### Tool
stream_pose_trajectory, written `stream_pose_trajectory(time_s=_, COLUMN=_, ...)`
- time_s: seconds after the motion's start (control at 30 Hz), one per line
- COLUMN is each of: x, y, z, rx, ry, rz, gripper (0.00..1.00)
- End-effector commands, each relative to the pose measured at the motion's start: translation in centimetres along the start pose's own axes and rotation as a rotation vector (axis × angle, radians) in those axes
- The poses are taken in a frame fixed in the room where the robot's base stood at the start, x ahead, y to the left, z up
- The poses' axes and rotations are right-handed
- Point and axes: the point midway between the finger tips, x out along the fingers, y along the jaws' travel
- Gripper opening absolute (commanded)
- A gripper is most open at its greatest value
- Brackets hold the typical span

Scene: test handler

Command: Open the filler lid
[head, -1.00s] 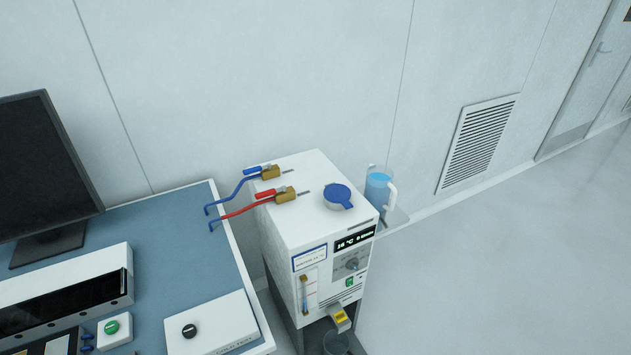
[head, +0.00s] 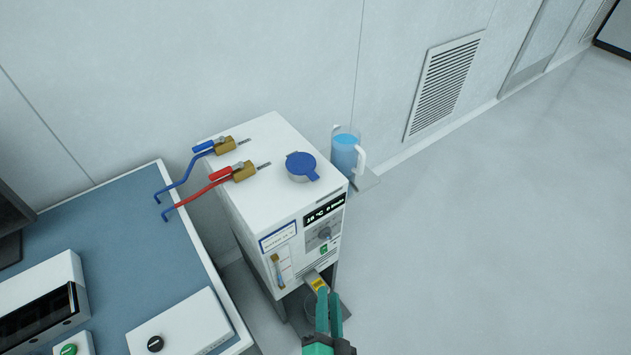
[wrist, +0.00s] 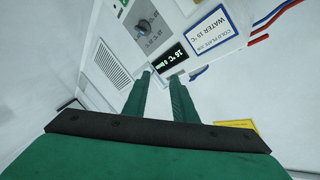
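The blue round filler lid (head: 301,165) lies flat and closed over the filler neck on top of the white chiller (head: 262,150). Its tab points toward the chiller's front right edge. My gripper (head: 329,296) is low in front of the chiller in the head view, below the display and well apart from the lid. In the wrist view its two green fingers (wrist: 160,78) are spread with an empty gap between them, in front of the chiller's display (wrist: 172,57).
Two brass valves, with a blue handle (head: 204,146) and a red handle (head: 220,173), stand on the chiller's top left of the lid. A jug of blue water (head: 345,152) stands beside the chiller on the right. A blue-topped bench (head: 135,235) is at the left.

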Motion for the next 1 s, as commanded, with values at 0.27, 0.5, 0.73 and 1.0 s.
stream_pose_trajectory(time_s=0.27, x=9.3, y=-3.5, z=-3.9, rx=0.383, ry=-0.027, rz=-0.107, gripper=0.25)
stream_pose_trajectory(time_s=0.5, x=14.8, y=-7.9, z=-7.4, rx=0.640, ry=-0.096, rz=-0.209, gripper=0.25)
stream_pose_trajectory(time_s=0.73, x=16.7, y=-10.3, z=-9.0, rx=0.744, ry=-0.140, rz=-0.257, gripper=0.25)
stream_pose_trajectory(time_s=1.0, x=19.1, y=-11.3, z=-9.0, rx=0.754, ry=-0.146, rz=-0.263, gripper=0.25)
